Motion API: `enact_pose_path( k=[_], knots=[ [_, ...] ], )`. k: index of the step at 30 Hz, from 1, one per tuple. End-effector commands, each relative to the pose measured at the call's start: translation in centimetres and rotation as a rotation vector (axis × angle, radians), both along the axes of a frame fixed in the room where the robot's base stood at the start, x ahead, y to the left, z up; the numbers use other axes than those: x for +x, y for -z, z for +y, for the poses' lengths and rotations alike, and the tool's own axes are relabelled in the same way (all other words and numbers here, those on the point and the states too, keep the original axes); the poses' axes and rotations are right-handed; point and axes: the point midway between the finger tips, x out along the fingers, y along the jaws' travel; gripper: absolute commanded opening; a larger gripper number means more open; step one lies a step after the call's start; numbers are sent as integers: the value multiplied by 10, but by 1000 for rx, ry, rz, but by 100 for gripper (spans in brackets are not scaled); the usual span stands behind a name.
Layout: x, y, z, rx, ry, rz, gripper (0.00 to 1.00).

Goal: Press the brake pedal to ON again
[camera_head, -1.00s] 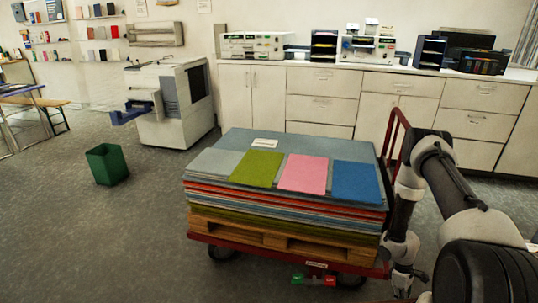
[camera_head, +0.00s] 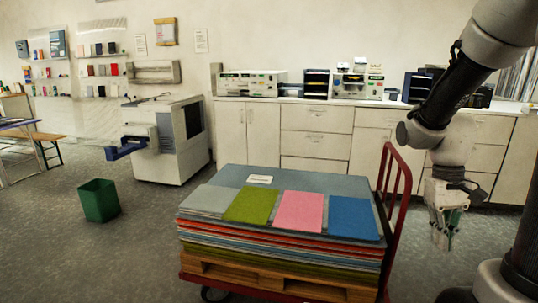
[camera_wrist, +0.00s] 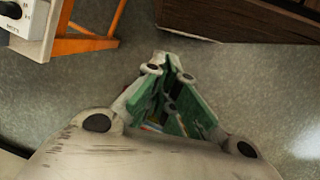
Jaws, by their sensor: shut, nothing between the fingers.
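The cart (camera_head: 388,215) has a red frame and carries a wooden pallet with a stack of coloured sheets. Its brake pedal is not in view now; the cart's lower front edge is cut off by the bottom of the head view. My gripper (camera_head: 447,236) hangs to the right of the cart's red handle, fingers pointing down, raised well above the floor. In the wrist view my gripper (camera_wrist: 172,68) shows its green-padded fingers shut and empty, with grey floor beyond them.
A green bin (camera_head: 99,201) stands on the floor at the left. A large grey-white machine (camera_head: 175,140) stands behind it. White cabinets (camera_head: 248,133) with equipment on top line the back wall. The wrist view shows an orange frame (camera_wrist: 88,42) and a dark brown wooden piece (camera_wrist: 240,20).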

Motion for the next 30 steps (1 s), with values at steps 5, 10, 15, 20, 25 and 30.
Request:
enact_pose_path(
  k=[5, 10, 15, 20, 25, 30],
  knots=[
    [-34, -51, 28, 25, 4, -181, 0],
    [-54, -87, 43, 35, -28, -379, 0],
    [-61, -118, 50, 31, -63, -536, 0],
    [-63, -130, 53, 33, -82, -595, 18],
    [-62, -130, 54, 34, -89, -594, 36],
    [-62, -130, 54, 34, -88, -594, 36]
  ],
)
